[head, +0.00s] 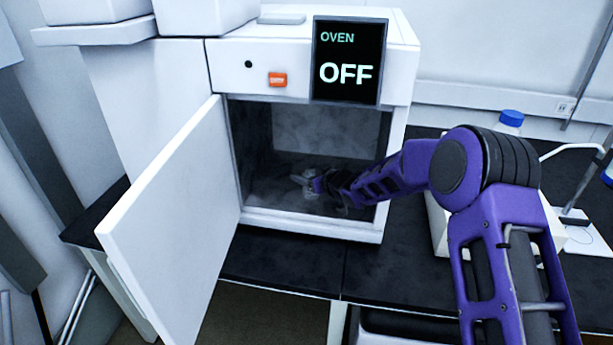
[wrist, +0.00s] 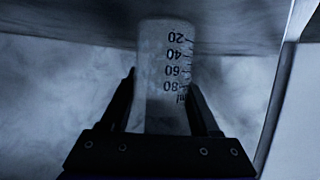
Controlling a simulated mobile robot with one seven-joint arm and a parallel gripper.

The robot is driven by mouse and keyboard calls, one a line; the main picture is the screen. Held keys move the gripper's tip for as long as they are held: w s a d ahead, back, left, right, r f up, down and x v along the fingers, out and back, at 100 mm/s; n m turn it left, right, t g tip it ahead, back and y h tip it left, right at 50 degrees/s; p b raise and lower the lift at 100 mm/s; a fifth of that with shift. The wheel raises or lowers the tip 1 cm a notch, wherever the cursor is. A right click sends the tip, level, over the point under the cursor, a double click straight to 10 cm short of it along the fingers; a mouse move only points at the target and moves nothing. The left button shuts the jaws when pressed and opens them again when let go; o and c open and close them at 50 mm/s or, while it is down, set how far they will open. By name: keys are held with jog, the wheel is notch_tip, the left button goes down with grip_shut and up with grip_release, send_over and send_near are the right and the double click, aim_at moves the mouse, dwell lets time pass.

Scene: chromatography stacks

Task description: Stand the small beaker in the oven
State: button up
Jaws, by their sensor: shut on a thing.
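The oven (head: 218,60) is a white box on the bench with its door (head: 170,220) swung open to the left and a display reading OFF. My arm reaches in through the opening, and my gripper (head: 309,183) is inside the chamber, low and near the middle. In the wrist view my gripper (wrist: 163,95) is shut on the small beaker (wrist: 165,55), a clear glass with dark volume marks from 20 to 80 ml. The marks appear upside down in that view. Whether the beaker's base touches the oven floor (head: 270,190) I cannot tell.
The open door bounds the left side and the oven's right wall (head: 395,150) stands close to my arm. A blue-capped bottle (head: 510,122) and a white device with a thin stand (head: 578,215) are on the black bench (head: 290,262) to the right.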

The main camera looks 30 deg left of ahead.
jog(key=shift+f, duration=0.1)
jog(key=o, duration=1.4)
jog(key=shift+o, duration=0.2)
jog(key=shift+r, duration=0.2)
jog(key=v, duration=1.2)
jog(key=shift+p, duration=0.3)
